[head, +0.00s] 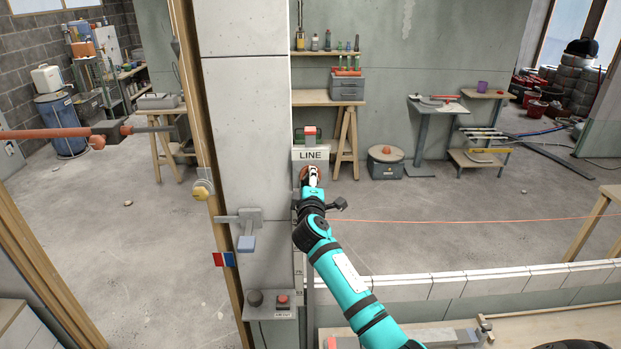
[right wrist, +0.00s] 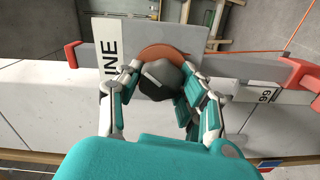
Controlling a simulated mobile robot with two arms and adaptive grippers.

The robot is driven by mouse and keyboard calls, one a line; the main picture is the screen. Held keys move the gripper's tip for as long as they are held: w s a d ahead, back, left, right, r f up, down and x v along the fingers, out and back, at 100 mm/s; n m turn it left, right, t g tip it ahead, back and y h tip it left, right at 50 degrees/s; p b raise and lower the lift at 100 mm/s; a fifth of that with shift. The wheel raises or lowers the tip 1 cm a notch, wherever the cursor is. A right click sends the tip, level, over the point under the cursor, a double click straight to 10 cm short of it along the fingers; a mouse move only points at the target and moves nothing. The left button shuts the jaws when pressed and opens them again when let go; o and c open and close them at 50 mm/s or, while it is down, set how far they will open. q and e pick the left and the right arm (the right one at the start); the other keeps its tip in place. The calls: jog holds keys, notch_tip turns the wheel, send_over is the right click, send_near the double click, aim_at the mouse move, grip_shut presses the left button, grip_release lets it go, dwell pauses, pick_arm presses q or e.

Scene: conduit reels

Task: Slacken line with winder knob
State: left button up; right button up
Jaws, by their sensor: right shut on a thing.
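The winder stands on the pillar's edge, with a plate marked LINE (head: 311,154); the plate also shows in the right wrist view (right wrist: 108,60). The dark winder knob (right wrist: 168,76) sits in front of an orange-brown disc (right wrist: 172,52). My right gripper (head: 311,176) is at the winder, just below the plate. In the right wrist view my right gripper (right wrist: 160,88) has its fingers around the knob and is shut on it. The thin orange line (head: 470,219) runs right from the pillar, over the low wall. My left gripper is not in view.
A low block wall (head: 480,284) runs right. Workbenches and a grey drum (head: 386,164) stand farther back.

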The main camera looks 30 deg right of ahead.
jog(key=n+p, duration=0.1)
jog(key=n, duration=0.3)
jog(key=shift+r+n+p, duration=0.1)
jog(key=shift+n+p, duration=0.2)
jog(key=n+p, duration=0.1)
jog(key=n, duration=0.3)
jog(key=shift+n+p, duration=0.3)
jog(key=shift+p, duration=0.1)
jog(key=n, duration=0.3)
jog(key=shift+f+p, duration=0.2)
jog(key=shift+p, duration=0.1)
jog(key=n, duration=0.4)
jog(key=shift+f+n+h, duration=0.1)
jog(key=shift+n+h, duration=0.2)
jog(key=shift+f, duration=0.1)
jog(key=o, duration=1.2)
